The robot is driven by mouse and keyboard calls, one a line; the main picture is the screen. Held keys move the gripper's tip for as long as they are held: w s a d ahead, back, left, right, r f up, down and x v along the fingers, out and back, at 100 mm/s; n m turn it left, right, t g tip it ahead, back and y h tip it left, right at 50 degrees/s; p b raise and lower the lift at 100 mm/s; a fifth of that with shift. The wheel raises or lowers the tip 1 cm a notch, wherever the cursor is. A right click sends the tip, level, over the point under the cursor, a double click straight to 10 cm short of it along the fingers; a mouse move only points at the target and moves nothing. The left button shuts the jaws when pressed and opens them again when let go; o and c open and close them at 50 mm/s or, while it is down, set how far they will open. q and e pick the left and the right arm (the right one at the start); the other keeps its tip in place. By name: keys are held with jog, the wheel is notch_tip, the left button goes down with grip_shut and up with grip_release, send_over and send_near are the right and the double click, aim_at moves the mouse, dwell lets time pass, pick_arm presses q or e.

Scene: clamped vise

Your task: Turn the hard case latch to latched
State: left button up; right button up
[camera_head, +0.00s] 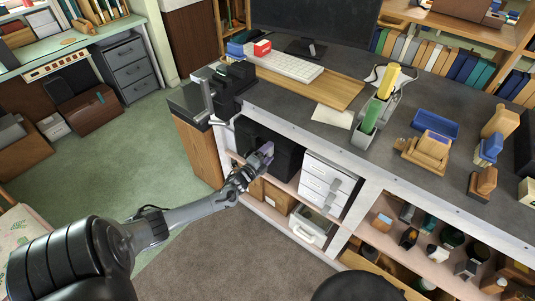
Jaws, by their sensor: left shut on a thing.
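A black box-shaped case (286,151), which looks like the hard case, stands in the upper shelf opening under the desk top. My left arm reaches in from the lower left, and my left gripper (263,158) is at the front of this case. Its jaws are shut on a small part there, seemingly the hard case latch; a small purplish patch shows at the fingertips. The gripper hides most of this part, so I cannot tell the latch's angle. My right gripper is not in view.
A dark vise (234,82) with a grey handle bar is clamped at the desk's left corner, above the gripper. White drawers (323,184) stand right of the case. A pale handled box (312,226) sits below. The floor (205,252) at front left is clear.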

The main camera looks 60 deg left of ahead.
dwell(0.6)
pick_arm(q)
jog(key=o, duration=1.1)
jog(key=shift+c, duration=0.2)
jog(key=shift+s, duration=0.1)
jog(key=p+v, duration=0.1)
jog(key=v, duration=0.9)
jog(key=shift+s+p, duration=0.3)
jog(key=shift+p, duration=0.05)
jog(key=shift+d, duration=0.1)
